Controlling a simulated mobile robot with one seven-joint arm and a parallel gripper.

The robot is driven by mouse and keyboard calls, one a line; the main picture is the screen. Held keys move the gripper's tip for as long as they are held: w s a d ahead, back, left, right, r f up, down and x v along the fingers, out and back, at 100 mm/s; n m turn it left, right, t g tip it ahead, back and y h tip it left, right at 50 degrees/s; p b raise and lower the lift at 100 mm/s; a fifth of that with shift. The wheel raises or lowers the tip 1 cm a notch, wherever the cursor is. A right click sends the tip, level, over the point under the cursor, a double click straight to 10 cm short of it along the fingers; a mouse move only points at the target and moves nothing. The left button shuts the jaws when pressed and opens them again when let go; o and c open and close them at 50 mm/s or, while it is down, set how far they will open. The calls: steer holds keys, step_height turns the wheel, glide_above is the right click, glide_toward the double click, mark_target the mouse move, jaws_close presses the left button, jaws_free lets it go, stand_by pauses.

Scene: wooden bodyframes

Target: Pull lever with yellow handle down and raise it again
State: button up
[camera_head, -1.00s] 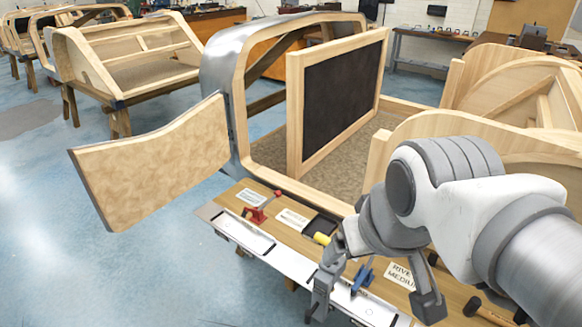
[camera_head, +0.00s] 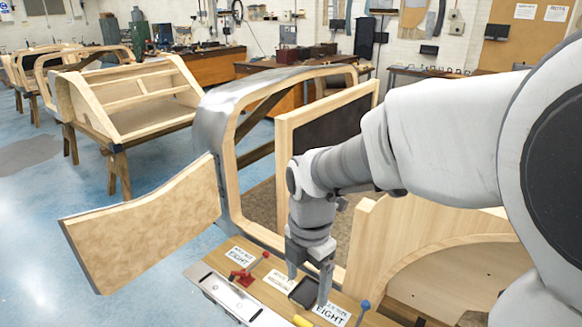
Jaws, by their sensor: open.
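The yellow handle (camera_head: 302,321) shows at the bottom edge of the head view. The rest of its lever is cut off by the frame. My gripper (camera_head: 307,290) points down over the wooden workbench strip, with its two fingers apart and nothing visible between them. It is above and slightly right of the yellow handle in the picture. I cannot tell the exact gap in depth. A lever with a red base (camera_head: 241,277) and red knob stands to the left. A blue-knobbed lever (camera_head: 364,305) stands to the right.
A small dark tray (camera_head: 301,294) lies under the gripper among printed cards (camera_head: 240,256). The wooden bodyframe (camera_head: 232,190) and its door panel (camera_head: 150,225) rise behind and left. A curved wooden panel (camera_head: 425,240) stands close to the right of my arm. Blue floor is clear at left.

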mark_target(303, 324)
steer(key=f, duration=0.6)
steer(key=f+n, duration=0.1)
steer(key=f, duration=0.5)
steer(key=f+n, duration=0.1)
steer(key=f, duration=0.5)
steer(key=shift+w+a, duration=0.15)
steer(key=shift+w, duration=0.25)
jaws_close()
